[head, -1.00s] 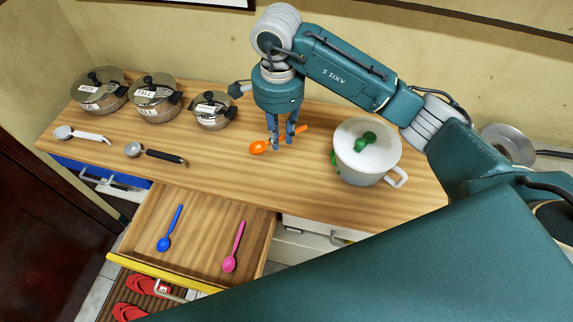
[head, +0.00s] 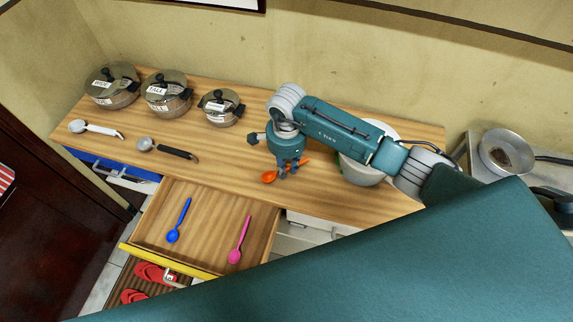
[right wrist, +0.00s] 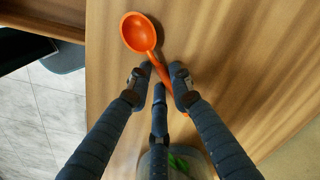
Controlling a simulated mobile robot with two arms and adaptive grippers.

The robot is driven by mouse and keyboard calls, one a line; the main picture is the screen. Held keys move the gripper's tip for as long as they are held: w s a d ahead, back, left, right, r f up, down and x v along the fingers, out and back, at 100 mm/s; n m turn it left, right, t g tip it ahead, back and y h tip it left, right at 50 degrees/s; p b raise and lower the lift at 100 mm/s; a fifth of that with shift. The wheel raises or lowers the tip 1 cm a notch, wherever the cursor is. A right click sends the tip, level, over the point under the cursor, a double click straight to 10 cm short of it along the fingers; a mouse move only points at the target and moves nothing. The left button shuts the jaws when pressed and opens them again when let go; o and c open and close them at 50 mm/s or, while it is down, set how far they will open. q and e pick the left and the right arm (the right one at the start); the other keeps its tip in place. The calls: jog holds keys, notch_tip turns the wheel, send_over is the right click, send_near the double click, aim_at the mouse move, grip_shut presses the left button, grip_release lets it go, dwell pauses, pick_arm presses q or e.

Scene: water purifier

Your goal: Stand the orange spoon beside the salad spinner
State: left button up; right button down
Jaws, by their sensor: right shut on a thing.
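The orange spoon (head: 268,177) shows low over the counter, bowl to the left and handle to the right; I cannot tell whether it touches the wood. My right gripper (head: 287,173) points down and is shut on its handle. In the right wrist view the spoon (right wrist: 139,32) runs between the fingertips (right wrist: 162,80), bowl beyond them. The salad spinner (head: 362,171), a whitish pot with some green, stands just right of the gripper, largely hidden behind my right arm. Part of it shows at the bottom of the right wrist view (right wrist: 192,160). My left gripper is not in view.
Three lidded pots (head: 165,95) stand along the back left of the counter (head: 220,148). A white-handled and a black-handled ladle (head: 168,150) lie in front. An open drawer (head: 205,245) holds a blue and a pink spoon. A pan (head: 505,152) stands at the far right.

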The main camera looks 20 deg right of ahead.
aim_at(287, 171)
jog(key=shift+f, duration=0.2)
jog(key=c, duration=1.6)
grip_release()
jog(key=shift+o, duration=0.2)
jog(key=shift+r, duration=0.1)
jog(key=shift+r, duration=0.45)
notch_tip(287, 171, up, 11)
jog(key=b, duration=0.4)
jog(key=shift+r, duration=0.2)
jog(key=shift+s+f, duration=0.1)
jog(key=shift+s, duration=0.05)
